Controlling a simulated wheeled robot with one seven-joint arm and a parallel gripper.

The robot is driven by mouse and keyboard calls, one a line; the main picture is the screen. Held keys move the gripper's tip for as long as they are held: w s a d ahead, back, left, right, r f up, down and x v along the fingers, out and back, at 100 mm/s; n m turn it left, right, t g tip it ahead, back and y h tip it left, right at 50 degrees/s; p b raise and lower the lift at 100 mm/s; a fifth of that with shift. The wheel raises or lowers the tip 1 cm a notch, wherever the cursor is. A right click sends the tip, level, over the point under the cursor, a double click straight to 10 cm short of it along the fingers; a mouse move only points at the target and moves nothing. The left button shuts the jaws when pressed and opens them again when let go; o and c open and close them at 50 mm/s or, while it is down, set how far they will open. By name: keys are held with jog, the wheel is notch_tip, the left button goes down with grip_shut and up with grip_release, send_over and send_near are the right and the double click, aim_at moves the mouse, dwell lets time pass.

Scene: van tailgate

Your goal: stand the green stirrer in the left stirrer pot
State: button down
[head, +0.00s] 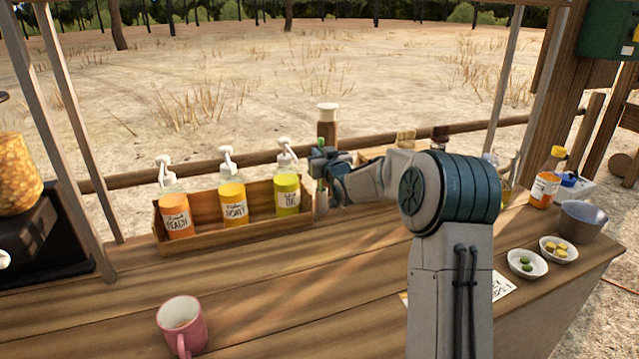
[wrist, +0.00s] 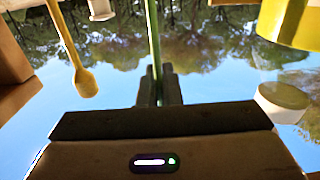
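The green stirrer (wrist: 153,40) is a thin stick held between the fingers of my gripper (wrist: 159,88) in the wrist view. In the head view its green tip (head: 320,143) shows just above my gripper (head: 318,165), and it looks roughly upright. My gripper is at the right end of the syrup rack, beside the bottle with the yellow-green label. The stirrer's lower end is hard to make out in the head view. I cannot clearly identify the left stirrer pot; my arm covers part of the counter behind it.
A wooden rack (head: 240,236) holds three pump bottles. A jar with a cream lid (head: 327,107) stands behind my gripper. A pink mug (head: 181,325) stands at the front. Two small bowls and a blue-grey cup (head: 582,221) are at right. The counter's front middle is clear.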

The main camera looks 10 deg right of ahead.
jog(key=shift+f, duration=2.75)
jog(key=shift+f, duration=0.1)
jog(key=c, duration=1.6)
grip_release()
jog(key=shift+s+r, duration=0.1)
jog(key=shift+r, duration=0.15)
